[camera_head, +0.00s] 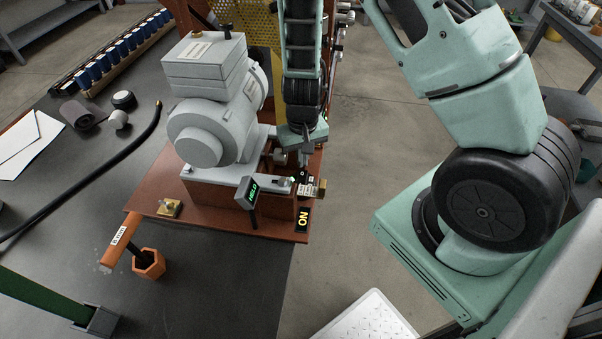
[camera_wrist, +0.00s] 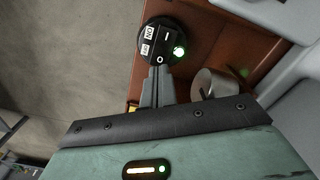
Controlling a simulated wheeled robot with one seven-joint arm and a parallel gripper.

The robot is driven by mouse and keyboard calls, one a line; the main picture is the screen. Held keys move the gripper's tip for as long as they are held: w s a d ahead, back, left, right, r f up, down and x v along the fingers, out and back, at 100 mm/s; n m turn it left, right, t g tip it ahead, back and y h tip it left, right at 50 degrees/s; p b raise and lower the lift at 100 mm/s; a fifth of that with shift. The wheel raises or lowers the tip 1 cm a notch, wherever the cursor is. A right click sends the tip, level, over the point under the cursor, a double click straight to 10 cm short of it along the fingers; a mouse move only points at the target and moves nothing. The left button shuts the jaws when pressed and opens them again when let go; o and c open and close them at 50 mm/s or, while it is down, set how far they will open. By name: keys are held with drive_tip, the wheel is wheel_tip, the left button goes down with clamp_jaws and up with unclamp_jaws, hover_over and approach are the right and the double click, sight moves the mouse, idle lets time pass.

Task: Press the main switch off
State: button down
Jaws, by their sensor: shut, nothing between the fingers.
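The main switch appears to be the round black face (camera_wrist: 158,35) in the wrist view, with an "I" mark, an "O" mark nearer my gripper, and a green light glowing at its side. My gripper (camera_wrist: 158,72) is shut and empty, its tips right at the edge of the face by the "O". I cannot tell whether they touch it. In the head view my gripper (camera_head: 304,160) points down at the front corner of the roaster's brown base. The switch is small and partly hidden there. A yellow "ON" label (camera_head: 303,219) shows on the base's front edge.
A grey motor housing (camera_head: 205,130) stands left of my gripper. A small green-lit display (camera_head: 252,191) stands close by at front left. A metal cylinder (camera_wrist: 215,85) sits right of my fingers in the wrist view. Open floor lies to the right.

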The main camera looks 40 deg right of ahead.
drive_tip(key=shift+r+p, duration=1.75)
drive_tip(key=shift+r, duration=0.45)
wheel_tip(320, 180, up, 11)
drive_tip(key=n+t, duration=0.1)
hover_over(302, 173)
drive_tip(key=s+a, duration=0.1)
drive_tip(key=s, duration=0.1)
drive_tip(key=s+d+r+n+t, duration=0.15)
drive_tip(key=s+r, duration=0.35)
drive_tip(key=r, duration=0.5)
drive_tip(key=s+a+n+g, duration=0.1)
drive_tip(key=s+a+n, duration=0.3)
drive_tip(key=a, duration=0.5)
drive_tip(key=s+a+r+n+g, duration=0.1)
drive_tip(key=s+a+n, duration=0.3)
drive_tip(key=s+a, duration=0.5)
drive_tip(key=shift+a+r+y, duration=0.25)
drive_tip(key=shift+a+y, duration=0.05)
drive_tip(key=shift+a, duration=0.05)
drive_tip(key=shift+f+g, duration=0.1)
drive_tip(key=shift+g, duration=0.15)
